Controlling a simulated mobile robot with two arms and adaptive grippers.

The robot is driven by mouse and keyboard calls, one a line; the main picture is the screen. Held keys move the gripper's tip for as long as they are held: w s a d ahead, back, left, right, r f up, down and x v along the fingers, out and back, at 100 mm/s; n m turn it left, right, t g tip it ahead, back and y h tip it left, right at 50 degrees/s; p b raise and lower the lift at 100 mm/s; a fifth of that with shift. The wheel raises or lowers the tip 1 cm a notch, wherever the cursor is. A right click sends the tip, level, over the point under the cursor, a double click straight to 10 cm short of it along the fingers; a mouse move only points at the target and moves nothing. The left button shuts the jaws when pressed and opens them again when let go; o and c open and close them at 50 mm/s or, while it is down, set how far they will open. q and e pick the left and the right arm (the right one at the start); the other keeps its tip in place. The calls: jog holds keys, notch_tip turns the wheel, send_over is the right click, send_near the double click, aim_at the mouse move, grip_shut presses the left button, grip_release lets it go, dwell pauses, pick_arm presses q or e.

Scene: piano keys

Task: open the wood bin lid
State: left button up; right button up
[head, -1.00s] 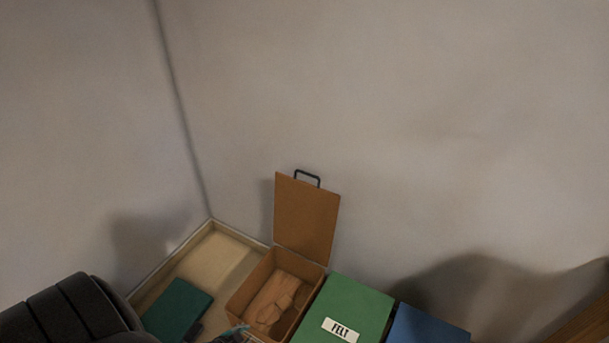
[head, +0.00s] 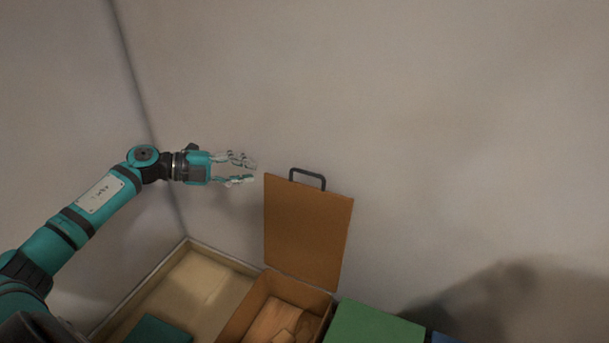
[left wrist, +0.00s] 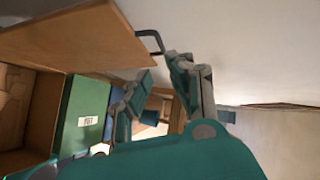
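The wood bin (head: 262,308) is an open brown box with pale wooden pieces inside, low in the head view. Its lid (head: 307,232) stands upright at the bin's back edge, with a dark handle (head: 308,179) on top. The lid also shows in the left wrist view (left wrist: 75,42) at upper left. My left gripper (head: 252,172) is open and empty, just left of the lid's upper left corner and apart from it in the head view. In the left wrist view its fingers (left wrist: 160,95) are spread, with the handle beyond them. My right gripper is out of view.
A green bin (head: 375,325) with a closed lid stands right of the wood bin; its label shows in the wrist view. A blue bin (head: 447,338) is beyond it. A shallow tray (head: 200,275) lies left, holding a dark green object (head: 158,332). Walls close off the back.

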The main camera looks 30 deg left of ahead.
aim_at(307, 172)
pick_arm(q)
jog(key=b+x, duration=0.1)
jog(key=x, duration=1.3)
jog(key=shift+w+d, duration=0.3)
jog(key=shift+w+d+f, duration=0.2)
jog(key=shift+w+d, duration=0.1)
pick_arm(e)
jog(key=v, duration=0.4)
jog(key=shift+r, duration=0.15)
pick_arm(q)
grip_shut()
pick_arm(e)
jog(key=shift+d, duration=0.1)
